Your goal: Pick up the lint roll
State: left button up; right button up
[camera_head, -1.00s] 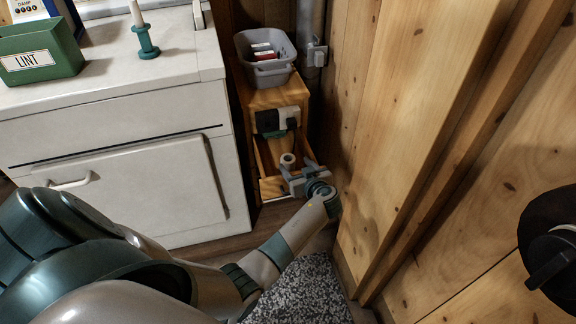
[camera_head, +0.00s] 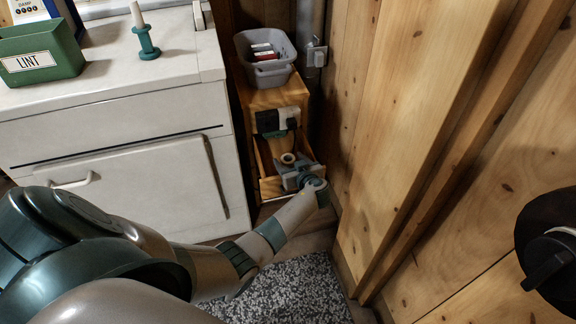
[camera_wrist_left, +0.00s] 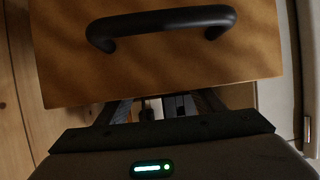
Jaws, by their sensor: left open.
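A small pale roll (camera_head: 288,158), likely the lint roll, shows in the open drawer (camera_head: 266,186) of the wooden cabinet. My left gripper (camera_head: 289,168) is open over the drawer, close to the roll's near side. I cannot tell whether the fingers touch the roll or stand around it. In the left wrist view the drawer front (camera_wrist_left: 60,75) with its black handle (camera_wrist_left: 160,22) fills the top. The left gripper (camera_wrist_left: 160,104) shows below it, its fingertips hidden behind the drawer front. My right gripper is not in view.
A grey bin (camera_head: 266,70) with small boxes stands on the cabinet (camera_head: 290,92). A white counter (camera_head: 110,100) is at left, with a green LINT box (camera_head: 40,52) and a green stand (camera_head: 147,42). The plank wall (camera_head: 350,150) is close on the right. A speckled mat (camera_head: 295,290) lies below.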

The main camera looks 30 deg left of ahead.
pick_arm(q)
jog(key=shift+c, duration=0.3)
jog(key=c, duration=1.1)
jog(key=shift+o, duration=0.2)
notch_tip(320, 180, up, 10)
